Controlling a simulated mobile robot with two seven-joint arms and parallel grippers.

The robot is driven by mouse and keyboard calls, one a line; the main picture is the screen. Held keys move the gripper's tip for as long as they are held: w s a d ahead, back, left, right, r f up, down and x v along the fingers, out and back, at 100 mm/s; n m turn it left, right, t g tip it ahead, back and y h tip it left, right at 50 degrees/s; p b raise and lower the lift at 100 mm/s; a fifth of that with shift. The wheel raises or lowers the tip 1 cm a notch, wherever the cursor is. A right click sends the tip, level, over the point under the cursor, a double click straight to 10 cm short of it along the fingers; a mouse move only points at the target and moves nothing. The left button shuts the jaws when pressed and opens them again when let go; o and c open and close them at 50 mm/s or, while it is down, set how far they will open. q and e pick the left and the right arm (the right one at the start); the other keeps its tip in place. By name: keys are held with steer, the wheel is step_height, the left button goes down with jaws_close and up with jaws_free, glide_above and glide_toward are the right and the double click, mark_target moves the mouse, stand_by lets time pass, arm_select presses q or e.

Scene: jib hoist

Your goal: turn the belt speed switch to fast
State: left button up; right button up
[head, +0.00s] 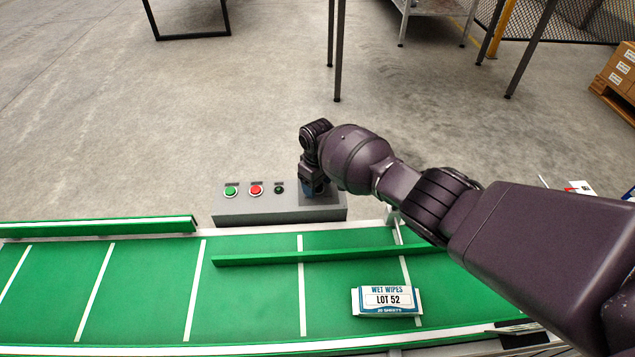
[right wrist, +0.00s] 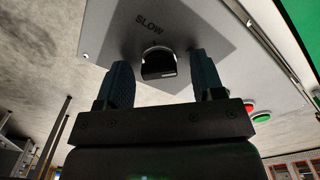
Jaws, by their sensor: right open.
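The belt speed switch (right wrist: 158,63) is a round black knob on a grey plate in the right wrist view, with the word SLOW printed beside it. The control box (head: 240,208) stands behind the belt in the head view. My right gripper (right wrist: 158,80) is open, with one dark finger on each side of the knob; I cannot tell whether the fingers touch it. In the head view my right gripper (head: 314,188) is over the right end of the box and hides the switch. Any FAST marking is hidden. My left gripper is not in view.
A green button (head: 231,191), a red button (head: 256,190) and a small dark green-centred control (head: 279,189) sit left of my gripper on the box. A wet wipes pack (head: 387,300) lies on the green belt (head: 145,285). A green guide bar (head: 330,254) crosses the belt.

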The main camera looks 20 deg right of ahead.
steer(key=shift+r, duration=0.2)
step_height(320, 180, up, 4)
steer(key=shift+w+r+p, duration=0.1)
steer(key=shift+w+p, duration=0.05)
steer(key=shift+p, duration=0.6)
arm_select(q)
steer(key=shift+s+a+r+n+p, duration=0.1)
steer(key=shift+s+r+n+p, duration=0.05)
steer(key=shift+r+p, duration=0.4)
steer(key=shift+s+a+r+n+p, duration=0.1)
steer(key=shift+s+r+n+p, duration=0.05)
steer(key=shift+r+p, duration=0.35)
arm_select(e)
step_height(320, 180, up, 6)
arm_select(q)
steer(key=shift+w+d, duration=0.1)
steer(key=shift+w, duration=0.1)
arm_select(e)
steer(key=shift+r, duration=0.1)
